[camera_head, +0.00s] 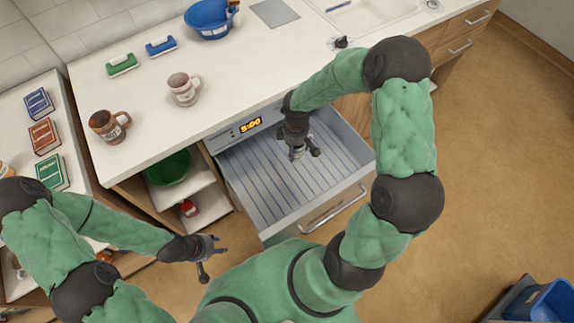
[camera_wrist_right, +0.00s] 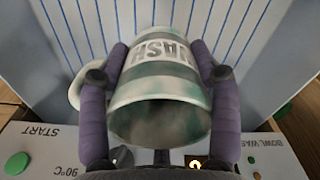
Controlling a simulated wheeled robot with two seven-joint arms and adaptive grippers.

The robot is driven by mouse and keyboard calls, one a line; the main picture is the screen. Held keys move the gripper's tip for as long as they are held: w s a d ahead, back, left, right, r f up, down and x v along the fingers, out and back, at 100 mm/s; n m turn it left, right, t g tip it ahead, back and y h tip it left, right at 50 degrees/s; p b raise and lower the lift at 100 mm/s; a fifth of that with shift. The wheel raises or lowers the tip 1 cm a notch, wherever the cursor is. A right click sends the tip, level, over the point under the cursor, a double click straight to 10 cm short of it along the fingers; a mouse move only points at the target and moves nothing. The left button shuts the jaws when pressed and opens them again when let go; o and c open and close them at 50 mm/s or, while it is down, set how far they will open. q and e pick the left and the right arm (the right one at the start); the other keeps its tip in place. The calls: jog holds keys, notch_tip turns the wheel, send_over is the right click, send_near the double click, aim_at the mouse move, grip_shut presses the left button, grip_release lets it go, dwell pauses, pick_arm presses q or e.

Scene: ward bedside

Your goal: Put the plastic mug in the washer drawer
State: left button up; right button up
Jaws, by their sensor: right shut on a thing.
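A white and green striped mug (camera_wrist_right: 160,85) with lettering on its side is held between the two fingers of my right gripper (camera_wrist_right: 160,75) in the right wrist view. Its open mouth faces the camera and its handle is at the left. In the head view my right gripper (camera_head: 302,152) is over the pulled-out washer drawer (camera_head: 265,190), pointing down; the mug is mostly hidden there. I cannot tell whether the mug touches the drawer floor. My left gripper (camera_head: 205,262) is empty, with its fingers apart, left of the drawer's front.
A brown mug (camera_head: 106,126) and a pinkish mug (camera_head: 181,88) stand on the counter (camera_head: 215,65). A blue basin (camera_head: 208,20) is farther back. A green bowl (camera_head: 168,168) sits on an open shelf left of the drawer. The drawer looks otherwise empty.

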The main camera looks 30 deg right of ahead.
jog(key=b, duration=0.2)
send_near(295, 171)
pick_arm(q)
notch_tip(295, 171, down, 8)
jog(key=b, duration=0.4)
jog(key=shift+r+b, duration=0.25)
jog(key=shift+b, duration=0.05)
pick_arm(e)
notch_tip(295, 171, down, 6)
jog(key=shift+s+r, duration=0.1)
jog(key=shift+r, duration=0.15)
jog(key=shift+f, duration=0.1)
jog(key=o, duration=1.1)
pick_arm(q)
jog(key=shift+f, duration=0.15)
pick_arm(e)
jog(key=shift+o, duration=0.2)
pick_arm(q)
notch_tip(295, 171, up, 6)
jog(key=p, duration=0.5)
jog(key=shift+p, duration=0.35)
pick_arm(e)
notch_tip(295, 171, up, 12)
jog(key=shift+r, duration=0.15)
